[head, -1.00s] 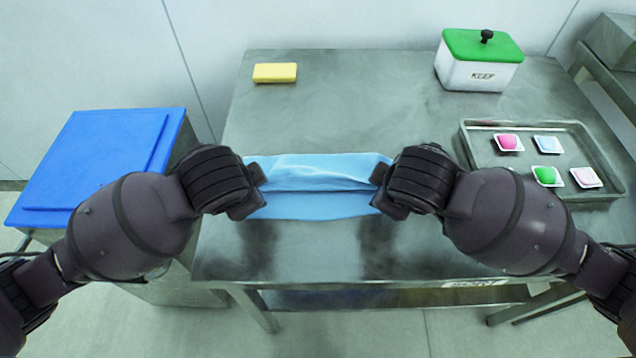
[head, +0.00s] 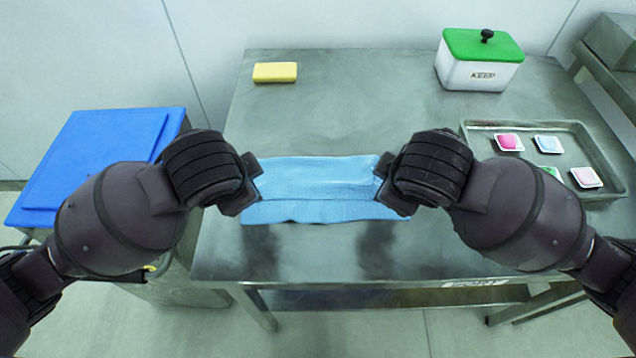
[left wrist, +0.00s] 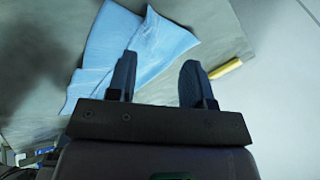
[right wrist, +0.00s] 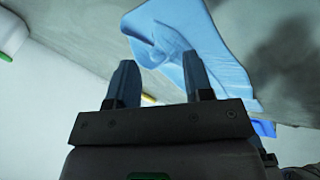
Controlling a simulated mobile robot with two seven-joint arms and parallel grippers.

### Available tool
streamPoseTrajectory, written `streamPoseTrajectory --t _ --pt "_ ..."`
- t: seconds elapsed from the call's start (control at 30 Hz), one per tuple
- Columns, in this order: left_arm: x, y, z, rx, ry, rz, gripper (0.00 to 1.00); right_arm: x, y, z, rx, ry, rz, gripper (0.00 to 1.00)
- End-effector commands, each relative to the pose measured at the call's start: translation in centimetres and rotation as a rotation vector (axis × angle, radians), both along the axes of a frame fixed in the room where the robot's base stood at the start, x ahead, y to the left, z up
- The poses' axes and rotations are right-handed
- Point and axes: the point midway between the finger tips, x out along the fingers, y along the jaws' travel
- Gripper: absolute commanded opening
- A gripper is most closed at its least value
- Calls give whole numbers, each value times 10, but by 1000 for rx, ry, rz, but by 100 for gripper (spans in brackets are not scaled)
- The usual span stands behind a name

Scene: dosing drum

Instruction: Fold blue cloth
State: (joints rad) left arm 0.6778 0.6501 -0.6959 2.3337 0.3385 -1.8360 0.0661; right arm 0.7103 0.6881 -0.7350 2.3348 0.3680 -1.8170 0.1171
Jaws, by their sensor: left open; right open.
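The blue cloth (head: 318,185) lies on the steel table as a wide, low strip, with its upper layer folded over and a lower layer showing along the near edge. My left gripper (head: 254,180) is open at the cloth's left end. My right gripper (head: 384,180) is open at its right end. The left wrist view shows the cloth (left wrist: 120,45) beyond the parted fingers (left wrist: 155,80). The right wrist view shows the cloth (right wrist: 195,45) past the parted fingers (right wrist: 157,82). Neither gripper visibly holds cloth. The cloth's ends are partly hidden by the grippers.
A yellow sponge (head: 275,72) lies at the table's back left. A white box with green lid (head: 480,62) stands at back right. A metal tray (head: 600,155) with several small coloured packs is at right. A blue-lidded bin (head: 90,150) stands left. The table's middle back (head: 350,100) is clear.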

Motion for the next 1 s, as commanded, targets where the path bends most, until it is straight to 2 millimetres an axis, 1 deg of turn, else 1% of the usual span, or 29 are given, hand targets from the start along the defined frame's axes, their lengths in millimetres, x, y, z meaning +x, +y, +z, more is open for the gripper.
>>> streamPoseTrajectory --t 0.1,0.4,0.53,0.73,0.77,0.8,0.87,1.0 --pt "-7 0 15 -2 -4 -1 47 -7 0 15 2 -5 1 47" --pt "-24 0 48 0 -5 -2 47 -24 1 48 3 -4 2 47" --pt "-27 0 53 0 -4 -1 47 -27 0 53 2 -5 1 47" --pt "-28 0 53 0 -2 0 47 -27 0 53 0 -4 0 47" --pt "-28 0 53 0 -2 0 45 -27 0 53 0 -4 0 45" --pt "-27 0 53 1 -2 -1 39 -27 0 53 0 -4 0 39" --pt "-26 0 53 1 -3 -4 30 -26 1 53 0 -5 4 30" --pt "-17 -4 52 -1 -9 -37 8 -17 6 52 3 -9 37 8"
